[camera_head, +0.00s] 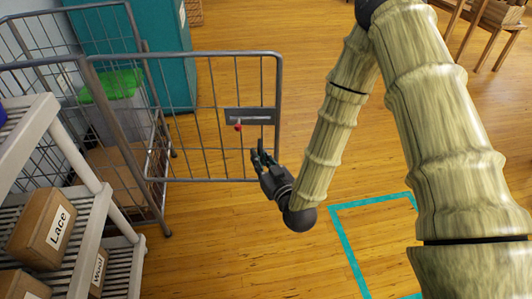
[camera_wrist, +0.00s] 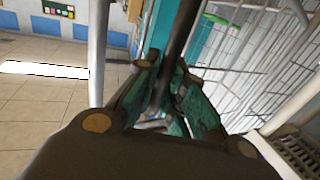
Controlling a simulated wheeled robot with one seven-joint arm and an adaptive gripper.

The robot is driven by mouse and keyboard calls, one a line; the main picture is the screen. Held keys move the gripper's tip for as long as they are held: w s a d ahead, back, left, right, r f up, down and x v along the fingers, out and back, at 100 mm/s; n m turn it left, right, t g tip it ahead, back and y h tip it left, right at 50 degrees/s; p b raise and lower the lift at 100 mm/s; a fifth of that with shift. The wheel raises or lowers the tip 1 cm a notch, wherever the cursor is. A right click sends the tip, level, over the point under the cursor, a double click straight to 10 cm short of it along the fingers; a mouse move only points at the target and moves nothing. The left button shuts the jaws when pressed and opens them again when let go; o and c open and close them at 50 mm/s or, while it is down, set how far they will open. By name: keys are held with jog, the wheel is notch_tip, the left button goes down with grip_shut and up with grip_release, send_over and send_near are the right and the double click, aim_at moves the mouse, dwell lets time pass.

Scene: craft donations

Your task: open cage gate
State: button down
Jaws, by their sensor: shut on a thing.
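The cage gate (camera_head: 205,180) is a grey wire-mesh panel in a tubular frame. It stands swung out to the right from the wire cage (camera_head: 45,62). Near its free edge is a grey plate (camera_head: 250,115) with a small red knob (camera_head: 238,127) below it. My gripper (camera_head: 258,152) is at the lower free edge of the gate, just below the plate. In the wrist view, a dark bar (camera_wrist: 180,45) of the gate runs between the green-padded fingers of my gripper (camera_wrist: 168,95), shut on it. The exact contact is partly hidden by the fingers.
Inside the cage are a grey bin with a green bag (camera_head: 110,85) and cardboard. A white shelf (camera_head: 95,215) with boxes, one labelled Lace (camera_head: 45,228), stands at the near left. A teal cabinet (camera_head: 170,40) is behind.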

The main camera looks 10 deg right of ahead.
jog(key=shift+d, duration=0.2)
jog(key=c, duration=1.5)
grip_release()
jog(key=shift+s+d, duration=0.1)
jog(key=shift+a, duration=0.2)
jog(key=v, duration=0.7)
jog(key=shift+s, duration=0.25)
jog(key=shift+x, duration=3.8)
jog(key=shift+s, duration=0.1)
